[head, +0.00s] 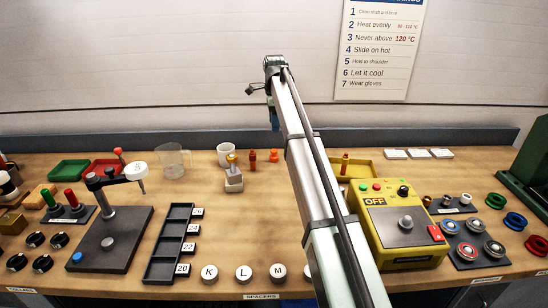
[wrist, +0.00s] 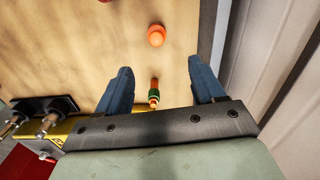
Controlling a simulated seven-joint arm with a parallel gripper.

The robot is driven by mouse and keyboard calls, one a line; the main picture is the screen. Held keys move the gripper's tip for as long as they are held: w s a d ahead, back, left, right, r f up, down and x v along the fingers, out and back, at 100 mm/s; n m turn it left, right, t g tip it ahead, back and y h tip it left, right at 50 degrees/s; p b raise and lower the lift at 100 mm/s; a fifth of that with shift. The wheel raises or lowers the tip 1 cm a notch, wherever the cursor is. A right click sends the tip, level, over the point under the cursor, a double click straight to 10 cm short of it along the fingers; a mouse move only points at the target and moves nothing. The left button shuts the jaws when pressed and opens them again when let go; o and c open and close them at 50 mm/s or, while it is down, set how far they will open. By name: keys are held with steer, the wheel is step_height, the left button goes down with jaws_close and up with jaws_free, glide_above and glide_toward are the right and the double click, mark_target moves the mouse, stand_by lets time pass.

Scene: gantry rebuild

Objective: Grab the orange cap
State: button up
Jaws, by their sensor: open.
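The orange cap (head: 273,157) is a small rounded piece standing on the wooden bench near the back edge. In the wrist view the cap (wrist: 156,36) shows as an orange dome, beyond the fingertips and roughly in line with the gap between them. My gripper (wrist: 159,68) is open, with its two blue fingers apart and nothing seen held. In the head view my gripper (head: 273,120) hangs above the back of the bench, over the cap's area, and is seen small.
A small bottle with a green band (wrist: 154,95) appears between the fingers in the picture, its depth unclear. An orange-red bottle (head: 253,161) stands just left of the cap. A yellow tray (head: 365,167) is to the right. The wall (wrist: 270,50) rises close behind.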

mark_target(273, 150)
step_height(273, 150, down, 8)
steer(key=shift+r, duration=0.15)
steer(key=shift+s+a+f, duration=0.1)
steer(key=shift+s+f, duration=0.05)
steer(key=shift+f, duration=1.15)
steer(key=shift+s+a+f, duration=0.1)
steer(key=shift+s+f, duration=0.05)
steer(key=shift+f, duration=1.1)
steer(key=c, duration=1.1)
